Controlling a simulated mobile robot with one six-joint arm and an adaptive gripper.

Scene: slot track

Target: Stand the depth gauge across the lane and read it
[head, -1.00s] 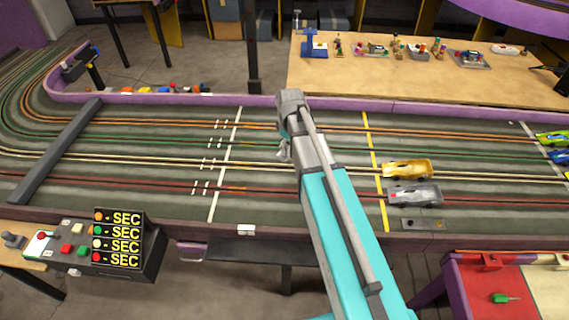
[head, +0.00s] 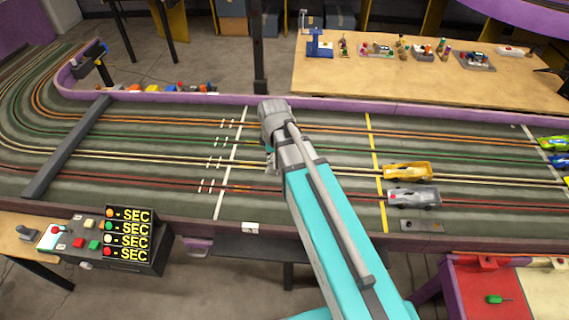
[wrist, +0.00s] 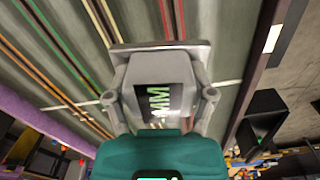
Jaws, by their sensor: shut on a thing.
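The depth gauge (wrist: 160,72) is a grey block with a wide flat bar across its far end and a dark display with green MM letters. My gripper (wrist: 160,98) is shut on it, one grey finger on each side. In the wrist view the gauge appears above the track, with slotted lanes beyond its bar; I cannot tell whether it touches the surface. In the head view my gripper (head: 271,160) is mostly hidden by my arm, just right of the white line (head: 231,165). The dark track (head: 330,190) has orange, green, pale yellow and red lanes.
A yellow car (head: 407,171) and a silver car (head: 413,197) stand right of the yellow line (head: 376,170). A grey bar (head: 68,147) spans the lanes at left. The timer box (head: 128,235) stands at the front left. A purple wall (head: 180,98) edges the track.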

